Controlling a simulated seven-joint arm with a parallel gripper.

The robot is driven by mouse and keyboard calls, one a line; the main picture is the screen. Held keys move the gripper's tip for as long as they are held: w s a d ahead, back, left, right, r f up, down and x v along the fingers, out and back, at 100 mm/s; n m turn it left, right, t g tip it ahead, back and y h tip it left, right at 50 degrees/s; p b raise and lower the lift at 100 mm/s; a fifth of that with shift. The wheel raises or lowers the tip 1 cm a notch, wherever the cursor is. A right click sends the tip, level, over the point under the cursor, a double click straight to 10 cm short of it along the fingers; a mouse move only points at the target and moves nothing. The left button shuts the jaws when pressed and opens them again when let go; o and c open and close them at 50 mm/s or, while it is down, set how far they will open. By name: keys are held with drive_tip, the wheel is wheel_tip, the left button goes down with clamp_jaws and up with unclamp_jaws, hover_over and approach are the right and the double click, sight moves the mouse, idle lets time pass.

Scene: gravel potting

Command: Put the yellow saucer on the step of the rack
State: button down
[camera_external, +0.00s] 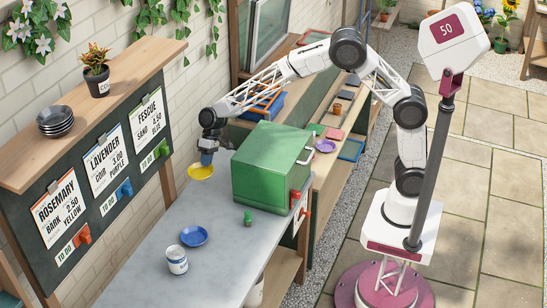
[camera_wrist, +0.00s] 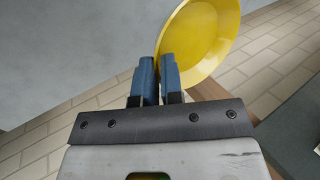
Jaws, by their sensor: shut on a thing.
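The yellow saucer (camera_external: 200,173) hangs over the back left part of the grey table, held at its rim. My gripper (camera_external: 207,159) is shut on that rim from above. In the wrist view the saucer (camera_wrist: 208,38) sticks out up and right from the blue fingertips (camera_wrist: 159,62) and looks tilted. A wooden stepped stand (camera_external: 338,168), which looks like the rack, is behind and right of the green box. A purple saucer (camera_external: 325,146) lies on it, with several small coloured items farther back. The box hides part of this stand.
A blue saucer (camera_external: 194,236), a white-and-blue can (camera_external: 177,260) and a small green item (camera_external: 248,219) stand on the grey table (camera_external: 135,270). A sign board (camera_external: 105,175) rises at left.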

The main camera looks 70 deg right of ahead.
drive_tip(key=s+d+r+m+t, duration=0.1)
drive_tip(key=s+d+r, duration=0.1)
drive_tip(key=d, duration=1.1)
drive_tip(key=s+d+r+m, duration=0.2)
drive_tip(key=s+d+r, duration=0.1)
drive_tip(key=d, duration=1.1)
drive_tip(key=s+d+r+m+t, duration=0.1)
drive_tip(key=s+d+r, duration=0.1)
drive_tip(key=d, duration=1.1)
drive_tip(key=s+d+r+m+t, duration=0.1)
drive_tip(key=s+d+r+m, duration=0.1)
drive_tip(key=s+d, duration=0.8)
drive_tip(key=s+a+f+m+t+h, duration=0.1)
drive_tip(key=s+a+f+m, duration=0.1)
drive_tip(key=s+f, duration=1.4)
drive_tip(key=s+a+f+m+t+h, duration=0.1)
drive_tip(key=s+a+f+m, duration=0.2)
drive_tip(key=s+f, duration=1.3)
wheel_tip(320, 180, down, 4)
drive_tip(key=shift+s+a+r+h, duration=0.15)
drive_tip(key=shift+s+a+h, duration=0.15)
drive_tip(key=shift+a, duration=0.55)
drive_tip(key=shift+w, duration=0.1)
hover_over(320, 175)
drive_tip(key=shift+f, duration=0.75)
